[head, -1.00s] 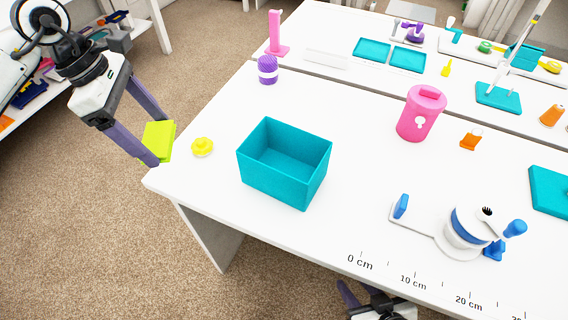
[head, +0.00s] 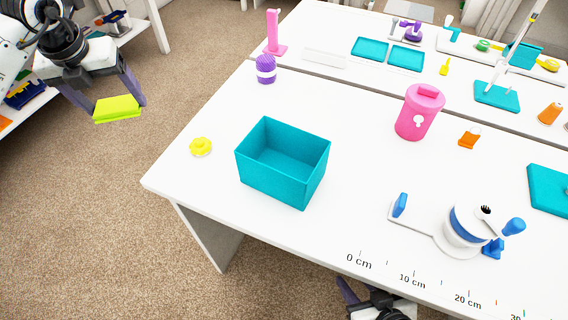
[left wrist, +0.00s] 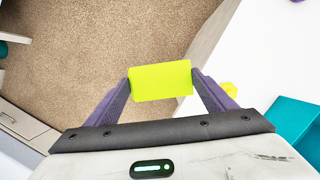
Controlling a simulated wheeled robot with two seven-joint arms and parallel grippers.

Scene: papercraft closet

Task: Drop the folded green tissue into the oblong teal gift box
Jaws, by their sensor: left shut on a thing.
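The folded green tissue (head: 117,109) is a flat yellow-green block. My left gripper (head: 118,104) is shut on it, one finger at each end, and holds it out over the carpet, left of the table. The tissue also shows between the fingers in the left wrist view (left wrist: 161,80). The oblong teal gift box (head: 300,181) stands open and upright on the table near its left end; its visible inside is empty. A corner of it shows in the left wrist view (left wrist: 296,125). My right gripper (head: 362,298) is partly in view at the bottom, below the table edge; its fingertips are not clear.
A yellow knob-like piece (head: 201,146) lies left of the box, and a purple striped jar (head: 265,69) stands behind. A pink canister (head: 420,111) and a white and blue device (head: 466,228) are to the right.

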